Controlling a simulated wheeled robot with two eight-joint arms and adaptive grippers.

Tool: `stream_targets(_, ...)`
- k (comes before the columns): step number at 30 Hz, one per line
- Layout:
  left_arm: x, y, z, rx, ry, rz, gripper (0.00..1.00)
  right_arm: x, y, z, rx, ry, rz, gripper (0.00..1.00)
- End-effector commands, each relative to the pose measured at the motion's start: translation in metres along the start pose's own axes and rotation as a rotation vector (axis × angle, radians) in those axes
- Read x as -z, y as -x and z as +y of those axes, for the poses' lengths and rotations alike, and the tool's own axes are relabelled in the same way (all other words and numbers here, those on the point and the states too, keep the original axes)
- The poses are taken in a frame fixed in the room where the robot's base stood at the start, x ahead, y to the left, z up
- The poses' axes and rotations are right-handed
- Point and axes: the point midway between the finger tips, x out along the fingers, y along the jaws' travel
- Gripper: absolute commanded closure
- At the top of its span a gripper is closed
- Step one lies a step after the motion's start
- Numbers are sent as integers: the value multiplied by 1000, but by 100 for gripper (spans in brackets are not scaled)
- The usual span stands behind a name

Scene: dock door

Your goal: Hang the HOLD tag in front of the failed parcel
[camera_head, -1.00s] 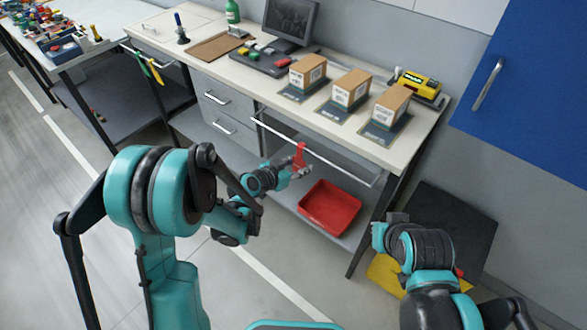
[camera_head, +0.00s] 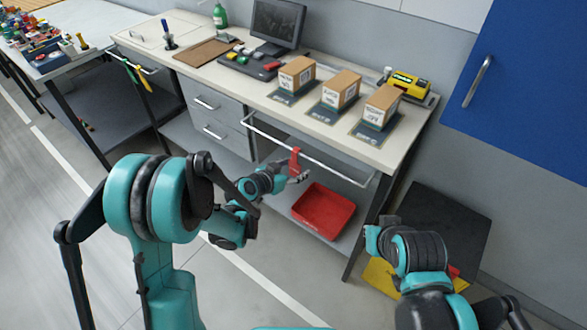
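Three brown parcels stand in a row on the workbench: the left parcel (camera_head: 296,75), the middle parcel (camera_head: 340,90) and the right parcel (camera_head: 382,106). Each stands on a dark labelled pad; the labels are too small to read, and I cannot tell which parcel failed. The red tag (camera_head: 294,161), likely the HOLD tag, is upright in my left gripper (camera_head: 299,176), whose fingers look closed on its lower end. The tag's top overlaps the front rail (camera_head: 330,165); I cannot tell if it touches. My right gripper (camera_head: 373,238) is low at the right, its fingers unclear.
A red tray (camera_head: 323,211) sits on the lower shelf below the rail. A monitor (camera_head: 276,20), a keyed panel (camera_head: 252,62) and a yellow device (camera_head: 408,85) are on the bench (camera_head: 215,70). A blue cabinet (camera_head: 530,95) hangs at the right.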

Motion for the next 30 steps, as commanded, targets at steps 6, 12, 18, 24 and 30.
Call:
stream_targets(6, 0, 0, 0, 0, 0, 0, 35, 0, 0, 0, 0, 0, 0, 100)
stream_targets(12, 0, 13, -1, 2, 0, -1, 35, 0, 0, 0, 0, 0, 0, 100)
stream_targets(18, 0, 54, -1, 3, 2, -1, 35, 0, 0, 0, 0, 0, 0, 100)
stream_targets(24, 0, 95, 0, 3, 2, 0, 35, 0, 0, 0, 0, 0, 0, 100)
stream_targets(30, 0, 116, 0, 1, 1, 0, 35, 0, 0, 0, 0, 0, 0, 100)
